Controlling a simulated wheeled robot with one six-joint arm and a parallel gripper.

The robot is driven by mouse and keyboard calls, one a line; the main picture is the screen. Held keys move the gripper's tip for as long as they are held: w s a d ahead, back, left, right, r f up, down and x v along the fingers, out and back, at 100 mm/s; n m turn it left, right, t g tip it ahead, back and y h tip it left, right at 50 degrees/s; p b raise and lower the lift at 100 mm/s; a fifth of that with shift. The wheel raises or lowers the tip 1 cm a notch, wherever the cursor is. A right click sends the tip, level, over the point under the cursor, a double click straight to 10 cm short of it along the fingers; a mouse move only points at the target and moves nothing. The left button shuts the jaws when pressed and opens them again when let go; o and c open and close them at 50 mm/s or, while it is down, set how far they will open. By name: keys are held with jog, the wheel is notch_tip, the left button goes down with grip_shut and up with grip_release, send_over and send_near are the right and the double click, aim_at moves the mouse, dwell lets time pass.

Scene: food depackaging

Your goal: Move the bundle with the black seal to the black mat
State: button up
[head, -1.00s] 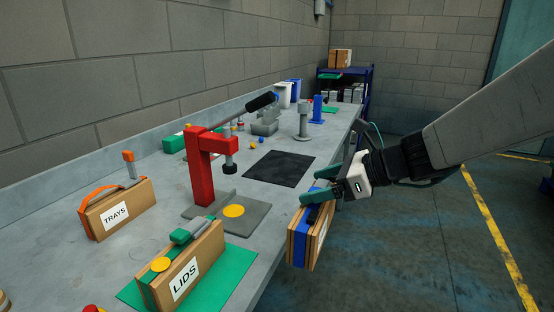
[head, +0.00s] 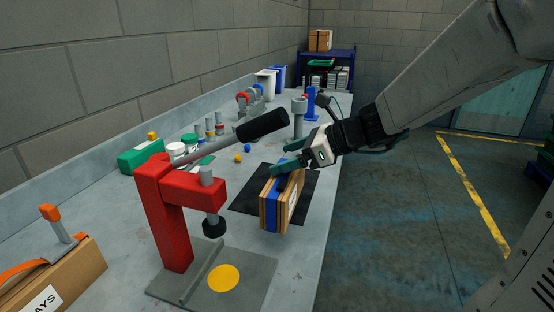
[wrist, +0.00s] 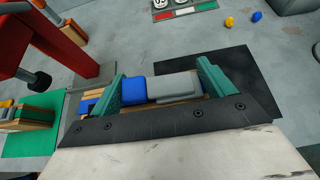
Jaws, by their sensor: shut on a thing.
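The held bundle (head: 268,212) is a stack of tan boards with a blue band and a dark seal partly hidden at its top. My gripper (head: 284,160) is shut on its top, with teal fingers on either side. In the wrist view, a blue part and a grey part of the bundle (wrist: 174,88) show between the fingers (wrist: 160,88). The black mat (head: 243,203) lies on the bench, and the bundle overlaps its front part in the head view. I cannot tell whether the bundle touches the mat. The mat also shows in the wrist view (wrist: 258,75).
A red press (head: 168,220) with a black-gripped lever stands left of the bundle on a grey base. The trays bundle (head: 60,280) is at front left. A grey post (head: 299,118) and blue stand (head: 311,103) are behind the mat. A green mat (wrist: 38,148) shows in the wrist view.

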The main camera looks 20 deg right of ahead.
jog(key=w+d+f, duration=0.2)
jog(key=w+f, duration=0.2)
jog(key=w, duration=0.7)
jog(key=shift+w+f, duration=0.3)
jog(key=shift+w, duration=0.05)
jog(key=shift+f, duration=0.1)
jog(key=shift+f, duration=0.1)
jog(key=o, duration=1.6)
jog(key=shift+o, duration=0.2)
